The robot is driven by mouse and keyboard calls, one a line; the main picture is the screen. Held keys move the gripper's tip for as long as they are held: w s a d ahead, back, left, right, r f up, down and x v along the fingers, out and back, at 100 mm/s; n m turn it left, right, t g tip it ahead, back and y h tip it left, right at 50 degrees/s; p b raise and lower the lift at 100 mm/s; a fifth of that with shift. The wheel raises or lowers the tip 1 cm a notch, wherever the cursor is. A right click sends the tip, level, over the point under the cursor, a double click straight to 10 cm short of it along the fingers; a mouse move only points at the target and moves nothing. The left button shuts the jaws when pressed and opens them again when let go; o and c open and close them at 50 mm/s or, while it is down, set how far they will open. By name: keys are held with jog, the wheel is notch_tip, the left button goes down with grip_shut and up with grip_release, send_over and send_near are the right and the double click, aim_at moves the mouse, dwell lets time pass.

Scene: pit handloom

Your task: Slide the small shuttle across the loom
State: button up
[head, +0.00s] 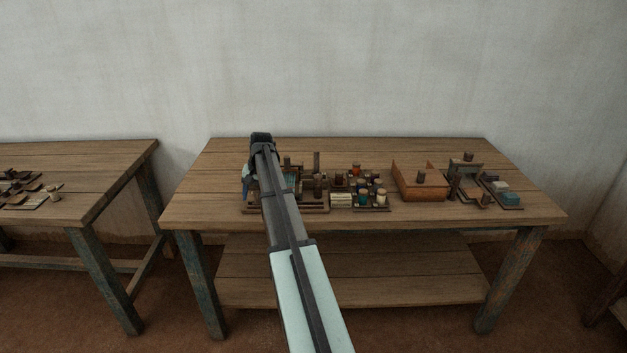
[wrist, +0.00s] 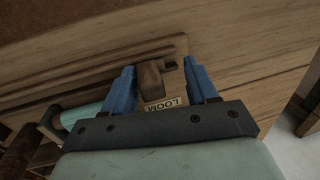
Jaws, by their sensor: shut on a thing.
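The small loom (head: 316,209) stands on the table, partly hidden behind my arm in the head view. In the wrist view its wooden rails (wrist: 75,77) run off to the left, with a pale teal roll (wrist: 83,115) below them. A small brown wooden block, which looks like the shuttle (wrist: 151,80), sits between the blue fingers of my gripper (wrist: 160,72), above a tan plate labelled LOOM (wrist: 165,104). My gripper is shut on it at the loom's end. In the head view, my gripper (head: 246,188) is at the loom's left side, mostly hidden by my arm.
Right of the loom are several spools and jars (head: 362,190), an orange-brown wooden box (head: 418,188), a small wooden frame device (head: 465,182) and a tray with blue and white blocks (head: 507,196). Bare tabletop (head: 222,183) lies left of the loom. Another table (head: 95,165) stands farther left.

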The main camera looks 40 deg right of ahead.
jog(key=shift+w+a, duration=0.1)
jog(key=shift+a, duration=0.05)
jog(key=shift+s+d, duration=0.2)
jog(key=shift+d, duration=0.05)
dwell(0.3)
jog(key=shift+o, duration=0.8)
jog(key=shift+s+d, duration=0.1)
jog(key=shift+r, duration=3.25)
